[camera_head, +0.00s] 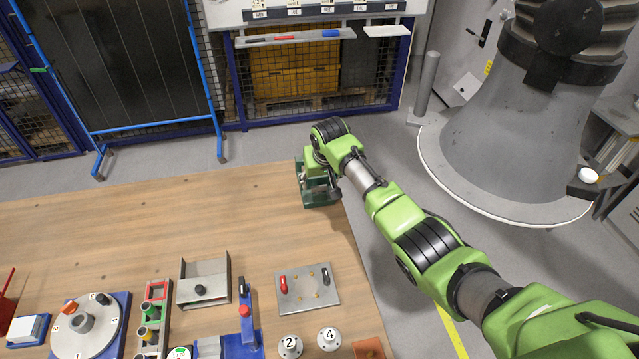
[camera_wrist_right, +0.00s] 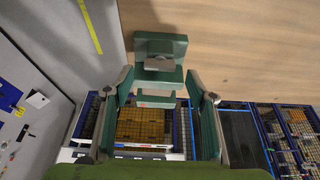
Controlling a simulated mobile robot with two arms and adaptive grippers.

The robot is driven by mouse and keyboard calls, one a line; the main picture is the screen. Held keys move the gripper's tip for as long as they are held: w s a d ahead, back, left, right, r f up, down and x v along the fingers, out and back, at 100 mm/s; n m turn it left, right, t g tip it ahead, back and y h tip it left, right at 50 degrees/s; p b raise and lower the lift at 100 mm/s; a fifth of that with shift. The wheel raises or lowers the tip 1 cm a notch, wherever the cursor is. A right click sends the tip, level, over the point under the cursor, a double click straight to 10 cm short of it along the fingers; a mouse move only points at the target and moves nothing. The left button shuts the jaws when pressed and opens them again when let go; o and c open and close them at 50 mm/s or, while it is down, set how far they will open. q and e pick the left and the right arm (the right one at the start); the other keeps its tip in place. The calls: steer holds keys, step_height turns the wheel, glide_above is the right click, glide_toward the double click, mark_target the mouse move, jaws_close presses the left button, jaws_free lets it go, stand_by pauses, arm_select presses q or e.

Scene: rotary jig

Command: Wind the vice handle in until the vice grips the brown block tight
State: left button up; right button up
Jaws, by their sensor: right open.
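The vice (camera_head: 322,197) is dark green and stands near the right edge of the wooden table, partly covered by my right arm. In the right wrist view the vice (camera_wrist_right: 160,44) shows at upper middle, with grey metal between its green parts. My right gripper (camera_head: 307,175) is at the vice. In the wrist view the right gripper (camera_wrist_right: 158,84) is open, its two fingers wide apart with the lower part of the vice showing between them. I cannot make out contact, the handle or the brown block. My left gripper is not in view.
A plate with red and black handles (camera_head: 308,289), a metal bracket (camera_head: 204,282), a round numbered dial (camera_head: 85,327) and numbered knobs (camera_head: 329,339) occupy the near table. The wooden table (camera_head: 150,220) is clear left of the vice. A large grey pedestal (camera_head: 510,150) stands right.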

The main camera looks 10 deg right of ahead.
mark_target(319, 187)
steer(key=shift+x, duration=1.6)
steer(key=c, duration=1.1)
